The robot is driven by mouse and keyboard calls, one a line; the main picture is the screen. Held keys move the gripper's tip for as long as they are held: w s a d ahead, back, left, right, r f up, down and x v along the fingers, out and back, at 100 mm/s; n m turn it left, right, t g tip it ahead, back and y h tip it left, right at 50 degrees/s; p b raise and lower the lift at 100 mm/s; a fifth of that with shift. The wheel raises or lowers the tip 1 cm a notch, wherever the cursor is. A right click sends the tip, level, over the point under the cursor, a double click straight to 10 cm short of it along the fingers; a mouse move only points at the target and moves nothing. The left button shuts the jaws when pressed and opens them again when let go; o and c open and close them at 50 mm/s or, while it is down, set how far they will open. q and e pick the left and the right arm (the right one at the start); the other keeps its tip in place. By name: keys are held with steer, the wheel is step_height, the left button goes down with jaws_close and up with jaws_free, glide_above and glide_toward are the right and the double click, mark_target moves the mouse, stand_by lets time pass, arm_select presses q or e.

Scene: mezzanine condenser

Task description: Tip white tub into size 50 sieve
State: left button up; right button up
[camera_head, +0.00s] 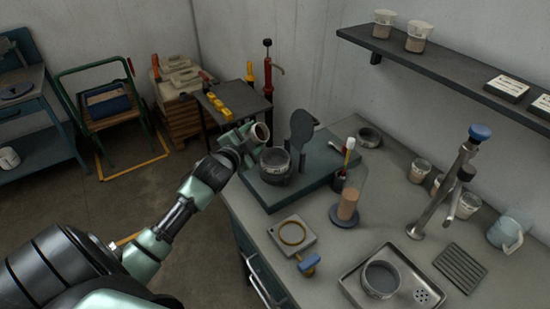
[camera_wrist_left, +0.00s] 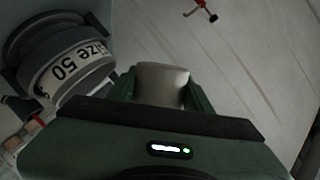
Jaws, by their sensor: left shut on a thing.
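The white tub (camera_head: 261,132) is held in my left gripper (camera_head: 240,137), just above and left of the sieve in the head view. The tub looks tilted, its round mouth facing right. In the left wrist view the tub (camera_wrist_left: 162,84) sits between the green fingers (camera_wrist_left: 163,92). The size 50 sieve (camera_head: 275,166) is a dark round pan on the teal slab. Its label "size 50" shows upside down in the left wrist view (camera_wrist_left: 75,72). I cannot see what is in the tub or sieve. My right gripper is not in view.
The teal slab (camera_head: 318,178) also bears an upright dark paddle-shaped piece (camera_head: 301,128).

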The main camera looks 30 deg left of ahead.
mark_target(266, 130)
arm_select(q)
steer(key=shift+f+m+b, duration=0.25)
steer(key=shift+m+b, duration=0.05)
steer(key=shift+b, duration=0.25)
steer(key=shift+r+m+y+b, duration=0.3)
steer(key=shift+r+m+b, duration=0.1)
steer(key=shift+m+b, duration=0.3)
stand_by(0.4)
steer(key=shift+d+f, duration=0.1)
steer(key=shift+f, duration=0.05)
steer(key=shift+f+m+y+b, duration=0.3)
steer(key=shift+m+b, duration=0.4)
steer(key=shift+b, duration=0.6)
steer(key=shift+w+d+r+m+b, duration=0.15)
steer(key=shift+d+r+m+b, duration=0.15)
steer(key=shift+d+m+b, duration=0.45)
stand_by(0.5)
steer(key=shift+d+r+m+t+y+p, duration=0.2)
steer(key=shift+m+y+p, duration=0.1)
steer(key=shift+m, duration=0.25)
steer(key=shift+d+r+m+t+y+p, duration=0.1)
steer(key=shift+r+m+y+p, duration=0.15)
steer(key=shift+m, duration=0.25)
stand_by(0.9)
steer(key=shift+d+r+m+t, duration=0.2)
steer(key=shift+d+m+t, duration=0.15)
steer(key=shift+m, duration=0.55)
stand_by(0.8)
